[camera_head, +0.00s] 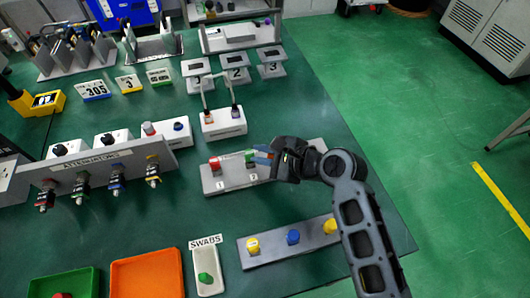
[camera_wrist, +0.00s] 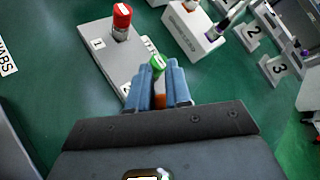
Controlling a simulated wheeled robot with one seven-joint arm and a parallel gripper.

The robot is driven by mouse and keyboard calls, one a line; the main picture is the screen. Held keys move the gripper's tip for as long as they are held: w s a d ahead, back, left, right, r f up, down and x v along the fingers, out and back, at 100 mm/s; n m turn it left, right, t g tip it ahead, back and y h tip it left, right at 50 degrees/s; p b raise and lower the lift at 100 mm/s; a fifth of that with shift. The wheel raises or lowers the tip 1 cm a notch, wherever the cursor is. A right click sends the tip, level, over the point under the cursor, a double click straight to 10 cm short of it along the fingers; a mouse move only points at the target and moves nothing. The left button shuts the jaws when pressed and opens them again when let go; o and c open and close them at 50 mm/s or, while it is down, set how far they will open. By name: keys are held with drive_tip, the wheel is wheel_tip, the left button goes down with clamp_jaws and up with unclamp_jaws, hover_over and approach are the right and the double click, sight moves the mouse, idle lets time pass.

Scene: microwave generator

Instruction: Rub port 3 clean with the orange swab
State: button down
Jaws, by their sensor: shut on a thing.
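My gripper (camera_head: 262,157) is over the right part of a grey port plate (camera_head: 232,182), its blue fingers pointing left. In the wrist view the fingers (camera_wrist: 160,92) are shut on the orange swab (camera_wrist: 160,101), of which only a small part shows between them. Port 1 carries a red cap (camera_head: 214,163), also in the wrist view (camera_wrist: 122,18). A green-topped port (camera_head: 249,155) at label 2 stands just beyond the fingertips in the wrist view (camera_wrist: 157,66); I cannot tell whether anything touches it. Port 3 is hidden behind my gripper and wrist.
A white swab tray (camera_head: 208,287) holds a green swab (camera_head: 205,279). A front rail (camera_head: 272,249) carries yellow and blue knobs. A white block (camera_head: 223,124) with two upright parts stands behind the port plate. A raised attenuator panel (camera_head: 105,165) is left. Green table lies bare between.

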wheel_tip(320, 180, up, 6)
idle(0.6)
drive_tip(key=shift+r, duration=0.15)
drive_tip(key=shift+r, duration=1.35)
